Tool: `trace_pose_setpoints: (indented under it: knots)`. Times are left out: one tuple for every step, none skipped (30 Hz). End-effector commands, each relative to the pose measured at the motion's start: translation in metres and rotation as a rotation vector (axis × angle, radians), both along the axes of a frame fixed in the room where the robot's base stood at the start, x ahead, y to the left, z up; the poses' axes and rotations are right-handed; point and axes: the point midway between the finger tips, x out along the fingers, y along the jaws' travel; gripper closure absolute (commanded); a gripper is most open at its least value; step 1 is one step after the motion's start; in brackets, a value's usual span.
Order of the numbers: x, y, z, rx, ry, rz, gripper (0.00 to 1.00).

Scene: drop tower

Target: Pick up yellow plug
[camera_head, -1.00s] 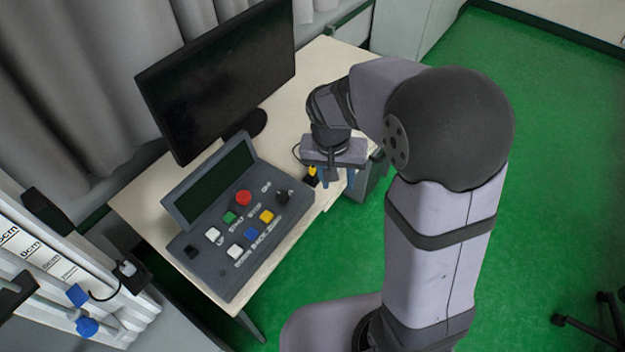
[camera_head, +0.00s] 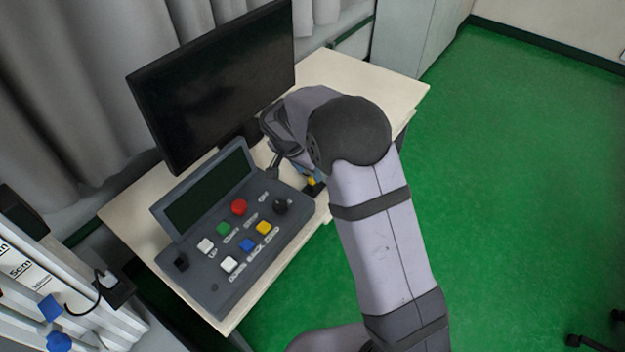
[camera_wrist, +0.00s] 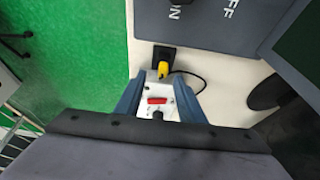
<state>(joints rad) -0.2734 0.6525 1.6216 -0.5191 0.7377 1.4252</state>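The yellow plug (camera_wrist: 162,70) sits at a black block (camera_wrist: 164,54) on the cream table in the wrist view, with a black cable curving off to its right. In the head view the yellow plug (camera_head: 311,181) is a small patch beside the console's right corner, close below my arm. My gripper (camera_wrist: 157,82) is open, its two blue fingers apart, with the plug showing just beyond and between the fingertips. It does not appear to hold anything. A white piece with a red switch (camera_wrist: 157,101) shows between the fingers. In the head view my gripper is mostly hidden by the arm.
The grey console (camera_head: 210,271) with coloured buttons stands left of my gripper. A black monitor (camera_head: 215,80) stands behind it. The table's right edge (camera_head: 412,108) is near, with green floor beyond. The tabletop at the back right is clear.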

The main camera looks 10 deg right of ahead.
Motion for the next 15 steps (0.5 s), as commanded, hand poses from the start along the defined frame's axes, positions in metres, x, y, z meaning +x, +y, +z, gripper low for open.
trace_pose_setpoints:
  knots:
    - [0.000, 0.000, 0.000, 0.000, 0.000, 0.000, 0.64]
    - [0.000, 0.000, 0.000, 0.001, -0.001, 0.000, 0.64]
    - [0.001, 0.000, -0.001, 0.000, 0.000, 0.000, 0.64]
    - [0.001, -0.001, -0.001, 0.000, 0.000, 0.000, 0.64]
    - [0.001, -0.001, -0.002, 0.000, 0.000, 0.001, 0.64]
    - [0.003, -0.001, -0.004, 0.000, 0.000, 0.001, 0.64]
    - [0.004, -0.002, -0.005, 0.000, 0.000, 0.001, 0.64]
    - [0.005, -0.002, -0.008, -0.001, 0.001, 0.002, 0.64]
    - [0.006, -0.003, -0.011, -0.001, 0.001, 0.001, 0.64]
    - [0.008, -0.004, -0.014, -0.001, 0.003, 0.001, 0.64]
    - [0.009, -0.004, -0.017, -0.002, 0.003, 0.001, 0.64]
    - [0.011, -0.005, -0.020, 0.000, 0.002, 0.001, 0.64]
    - [0.013, -0.005, -0.023, 0.000, 0.001, 0.000, 0.64]
    - [0.014, -0.006, -0.026, -0.001, 0.002, -0.001, 0.64]
    - [0.015, -0.008, -0.031, -0.002, 0.003, 0.000, 0.64]
